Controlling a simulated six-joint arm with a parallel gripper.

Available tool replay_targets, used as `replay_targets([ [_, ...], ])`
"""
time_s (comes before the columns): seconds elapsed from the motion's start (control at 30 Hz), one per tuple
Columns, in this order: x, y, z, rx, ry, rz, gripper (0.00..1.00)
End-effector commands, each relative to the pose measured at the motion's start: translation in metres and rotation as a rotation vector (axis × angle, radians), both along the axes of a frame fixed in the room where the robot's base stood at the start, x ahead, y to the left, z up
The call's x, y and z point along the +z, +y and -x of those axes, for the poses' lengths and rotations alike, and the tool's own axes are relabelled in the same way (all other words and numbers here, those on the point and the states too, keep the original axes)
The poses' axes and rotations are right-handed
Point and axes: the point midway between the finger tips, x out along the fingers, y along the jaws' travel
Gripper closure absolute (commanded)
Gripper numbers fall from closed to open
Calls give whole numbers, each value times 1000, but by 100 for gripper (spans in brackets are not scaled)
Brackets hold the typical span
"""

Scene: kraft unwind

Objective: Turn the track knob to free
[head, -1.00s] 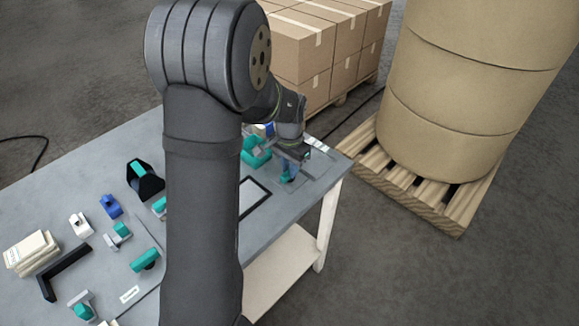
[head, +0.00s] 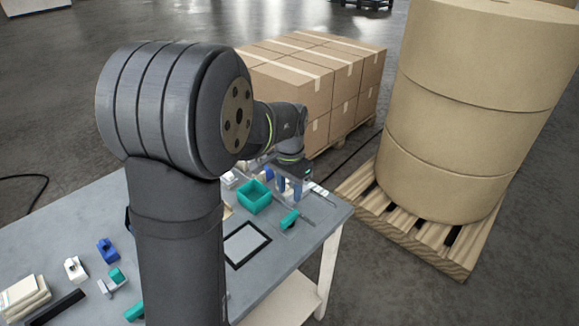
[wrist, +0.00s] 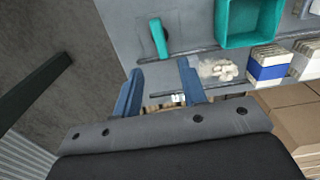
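A teal knob (head: 289,219) sits on a flat plate near the right end of the grey table. In the head view its bar lies slanted. In the wrist view the teal knob (wrist: 159,38) is an elongated bar, upright in the picture, just beyond my fingertips. My gripper (wrist: 160,66) is open, its two blue fingers apart with nothing between them. In the head view my gripper (head: 289,187) is above the table's far right part, behind the knob and apart from it. I cannot read any marking for the knob's positions.
A teal open bin (head: 254,197) stands left of the gripper. A black-framed panel (head: 246,244) lies in front of it. In the wrist view a blue-and-white box (wrist: 268,66) and a clear bag of pale pieces (wrist: 218,70) are nearby. Stacked cartons (head: 310,85) stand behind the table.

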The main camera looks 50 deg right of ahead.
Motion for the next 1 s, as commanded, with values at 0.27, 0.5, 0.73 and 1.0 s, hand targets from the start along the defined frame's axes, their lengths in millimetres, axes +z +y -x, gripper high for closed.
replay_targets([
  [0.27,59,0,0,0,-1,2,62],
  [0.5,78,0,0,0,0,0,62],
  [0.73,79,0,0,0,0,0,62],
  [1.0,79,0,0,0,0,0,62],
])
